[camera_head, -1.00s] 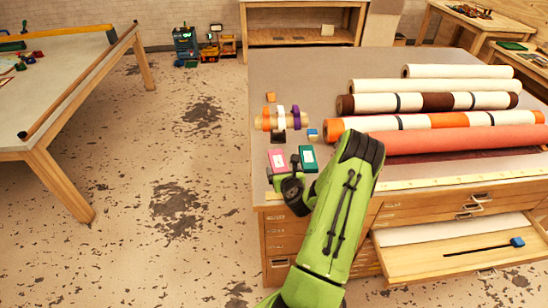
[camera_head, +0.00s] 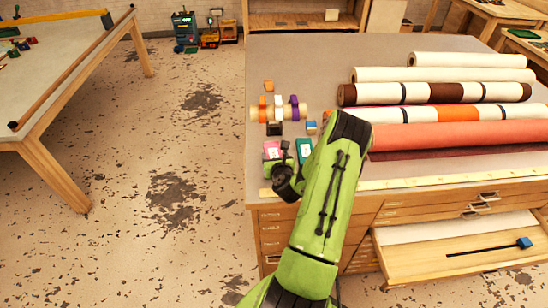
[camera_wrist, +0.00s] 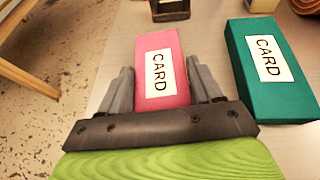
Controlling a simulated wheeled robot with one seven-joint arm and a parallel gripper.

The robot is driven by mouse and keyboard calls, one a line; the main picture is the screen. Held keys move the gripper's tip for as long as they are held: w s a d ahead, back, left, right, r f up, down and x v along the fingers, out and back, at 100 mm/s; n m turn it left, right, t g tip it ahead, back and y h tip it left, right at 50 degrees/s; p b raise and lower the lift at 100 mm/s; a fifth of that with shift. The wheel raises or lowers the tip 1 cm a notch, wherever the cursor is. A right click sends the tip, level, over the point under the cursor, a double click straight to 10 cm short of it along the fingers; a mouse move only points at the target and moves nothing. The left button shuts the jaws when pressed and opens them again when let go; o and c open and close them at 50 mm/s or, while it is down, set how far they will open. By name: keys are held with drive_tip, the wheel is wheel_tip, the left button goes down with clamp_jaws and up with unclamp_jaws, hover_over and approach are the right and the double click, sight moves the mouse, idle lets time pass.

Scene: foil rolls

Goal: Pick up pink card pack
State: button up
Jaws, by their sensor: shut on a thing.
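The pink card pack (camera_wrist: 160,65) has a white label reading CARD. In the wrist view it lies between the two grey fingers of my gripper (camera_wrist: 163,92), which are shut on its near part. In the head view the pink card pack (camera_head: 272,149) shows at the near left corner of the work table, partly hidden by my gripper (camera_head: 279,163). I cannot tell whether it is lifted off the table top.
A green card pack (camera_wrist: 268,70) lies close to the right of my gripper; it also shows in the head view (camera_head: 304,150). A black block (camera_head: 275,129) and a blue block (camera_head: 311,127) sit behind. Several long rolls (camera_head: 440,94) fill the table's right side.

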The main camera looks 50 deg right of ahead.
drive_tip(key=shift+a, duration=0.15)
drive_tip(key=shift+c, duration=0.5)
wheel_tip(320, 180, up, 10)
drive_tip(key=p, duration=0.4)
drive_tip(key=shift+p, duration=0.3)
